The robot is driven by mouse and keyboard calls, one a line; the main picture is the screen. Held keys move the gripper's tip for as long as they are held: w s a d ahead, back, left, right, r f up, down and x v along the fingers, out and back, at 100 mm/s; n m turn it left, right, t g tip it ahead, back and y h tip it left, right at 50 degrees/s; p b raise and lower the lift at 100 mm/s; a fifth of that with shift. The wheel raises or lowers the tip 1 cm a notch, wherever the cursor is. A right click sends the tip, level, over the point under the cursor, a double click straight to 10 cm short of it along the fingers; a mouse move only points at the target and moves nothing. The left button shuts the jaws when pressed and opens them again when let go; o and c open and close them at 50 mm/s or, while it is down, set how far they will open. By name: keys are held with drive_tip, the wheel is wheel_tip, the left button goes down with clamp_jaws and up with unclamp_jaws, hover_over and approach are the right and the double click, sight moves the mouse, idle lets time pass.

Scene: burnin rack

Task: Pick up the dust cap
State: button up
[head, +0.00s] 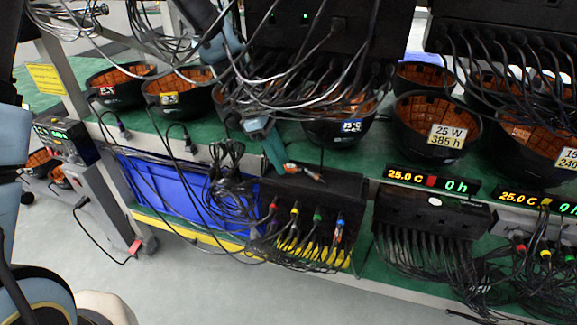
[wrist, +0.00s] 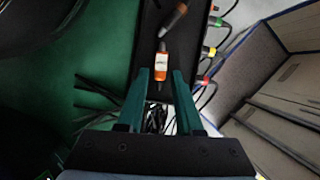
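My gripper (wrist: 161,75) is open, with its two green fingers apart over a dark box top. It also shows in the head view (head: 279,162), reaching down to the black box (head: 300,190) on the lower shelf. A small orange piece with a white label (wrist: 162,66) lies on the box between and just beyond the fingertips. A grey piece with an orange end (wrist: 173,20) lies a little farther out. I cannot tell for sure which of these is the dust cap. In the head view the small pieces (head: 308,173) are partly hidden by the fingers.
Loose black cables (head: 230,185) hang left of the box, in front of a blue bin (head: 170,190). Coloured plugs (head: 294,210) line the box's front. Black bowls (head: 430,115) stand on the green shelf above, with cables close around my arm. Grey floor is clear in front.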

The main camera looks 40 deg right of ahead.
sight(289, 165)
clamp_jaws()
idle(0.8)
drive_tip(key=shift+r, duration=0.6)
wheel_tip(289, 165, up, 2)
drive_tip(key=shift+r+b, duration=0.1)
drive_tip(key=shift+b, duration=0.3)
drive_tip(key=w+a+b, duration=0.2)
drive_tip(key=w+a, duration=0.9)
drive_tip(key=w, duration=0.3)
drive_tip(key=shift+a+b, duration=0.15)
drive_tip(key=shift+b, duration=0.2)
drive_tip(key=shift+c, duration=1.7)
unclamp_jaws()
clamp_jaws()
